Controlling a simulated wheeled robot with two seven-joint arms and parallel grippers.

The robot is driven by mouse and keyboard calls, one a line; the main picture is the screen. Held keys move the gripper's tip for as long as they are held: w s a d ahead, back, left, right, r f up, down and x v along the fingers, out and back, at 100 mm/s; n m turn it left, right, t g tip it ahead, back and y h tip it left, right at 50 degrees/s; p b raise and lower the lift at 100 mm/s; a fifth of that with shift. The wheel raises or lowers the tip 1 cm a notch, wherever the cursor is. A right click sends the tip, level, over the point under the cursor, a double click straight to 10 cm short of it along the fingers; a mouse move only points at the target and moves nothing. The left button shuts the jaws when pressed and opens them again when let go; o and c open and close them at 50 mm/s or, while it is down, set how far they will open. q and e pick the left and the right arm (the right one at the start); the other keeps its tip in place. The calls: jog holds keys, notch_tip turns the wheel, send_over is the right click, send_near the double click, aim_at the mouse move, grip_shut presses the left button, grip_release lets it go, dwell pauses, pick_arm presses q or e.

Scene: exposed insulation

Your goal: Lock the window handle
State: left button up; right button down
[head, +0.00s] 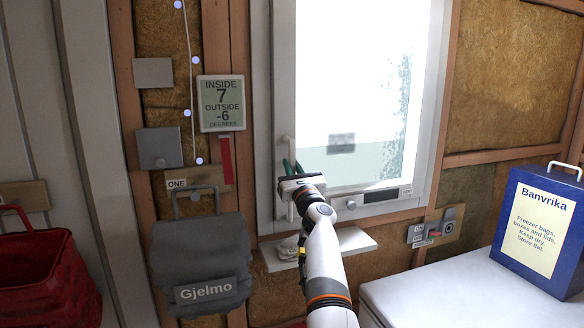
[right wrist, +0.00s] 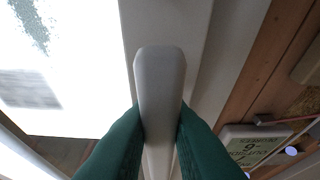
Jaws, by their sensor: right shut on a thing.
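The window handle (head: 288,148) is a pale grey lever on the left side of the white window frame (head: 283,60). In the head view it stands about upright along the frame, partly covered by my gripper. My right gripper (head: 292,167) reaches up to it from below. In the right wrist view the handle (right wrist: 160,80) shows a rounded end between the two green fingers (right wrist: 160,135), which press on it from both sides. The handle's mount is hidden. My left gripper is not in view.
A small white sill (head: 352,240) juts out below the window. A grey Gjelmo bag (head: 200,250) hangs at the left, beneath a thermometer display (head: 221,103). A blue Banvrika box (head: 540,230) stands on a white surface (head: 460,290) at the right.

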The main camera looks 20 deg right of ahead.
jog(key=shift+a+m, duration=0.2)
jog(key=shift+m, duration=0.3)
jog(key=c, duration=1.4)
grip_release()
jog(key=shift+w, duration=0.1)
jog(key=shift+o, duration=0.2)
